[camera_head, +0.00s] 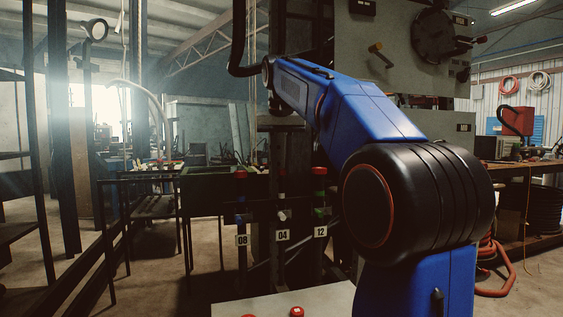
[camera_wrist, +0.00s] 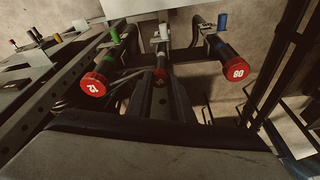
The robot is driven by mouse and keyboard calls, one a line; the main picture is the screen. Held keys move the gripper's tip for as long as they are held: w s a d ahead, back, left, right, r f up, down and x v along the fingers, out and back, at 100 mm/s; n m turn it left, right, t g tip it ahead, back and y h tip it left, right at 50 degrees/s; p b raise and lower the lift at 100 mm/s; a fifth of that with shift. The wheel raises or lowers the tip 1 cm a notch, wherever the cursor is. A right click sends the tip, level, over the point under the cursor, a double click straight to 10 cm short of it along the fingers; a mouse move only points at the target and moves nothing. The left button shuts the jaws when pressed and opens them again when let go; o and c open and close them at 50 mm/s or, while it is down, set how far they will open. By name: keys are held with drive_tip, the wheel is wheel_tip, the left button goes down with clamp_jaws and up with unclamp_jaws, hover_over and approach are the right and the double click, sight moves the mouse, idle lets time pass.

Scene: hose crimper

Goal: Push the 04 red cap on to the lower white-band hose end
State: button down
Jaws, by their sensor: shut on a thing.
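The white-band hose (camera_wrist: 161,33) runs in line with the cap, between the two side hoses. I cannot tell whether the cap touches the hose end or how far it is on; its number is not readable. In the head view, the 04 tag (camera_head: 282,235) hangs at the middle hose with a white fitting (camera_head: 284,215) above it.
Red caps marked 12 (camera_wrist: 95,85) and 08 (camera_wrist: 235,72) sit on the green-band and blue-band hoses, close on either side. In the head view, a pale table (camera_head: 270,303) with red caps (camera_head: 297,312) stands in front. A grey machine (camera_head: 400,60) stands at the upper right.

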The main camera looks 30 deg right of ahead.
drive_tip(key=c, duration=1.5)
unclamp_jaws()
drive_tip(key=v, duration=1.2)
drive_tip(key=shift+f, duration=0.1)
drive_tip(key=s+a+f+n, duration=0.2)
drive_tip(key=s+a+f, duration=0.2)
drive_tip(key=s+f, duration=0.5)
drive_tip(key=s+a+f+n+t+y, duration=0.1)
drive_tip(key=s+a+f, duration=0.4)
drive_tip(key=f, duration=1.9)
drive_tip(key=s+a+f+n+t, duration=0.1)
drive_tip(key=s+a+f+n, duration=0.2)
drive_tip(key=s+f, duration=0.9)
drive_tip(key=shift+s+a+f+n+y, duration=0.15)
drive_tip(key=shift+a+f, duration=0.1)
drive_tip(key=shift+f, duration=0.65)
drive_tip(key=shift+s+a+f+n+y, duration=0.1)
drive_tip(key=shift+a+f, duration=0.15)
drive_tip(key=shift+f, duration=0.65)
drive_tip(key=shift+s+a+f+n+y, duration=0.15)
drive_tip(key=shift+a+f, duration=0.05)
drive_tip(key=shift+f, duration=0.65)
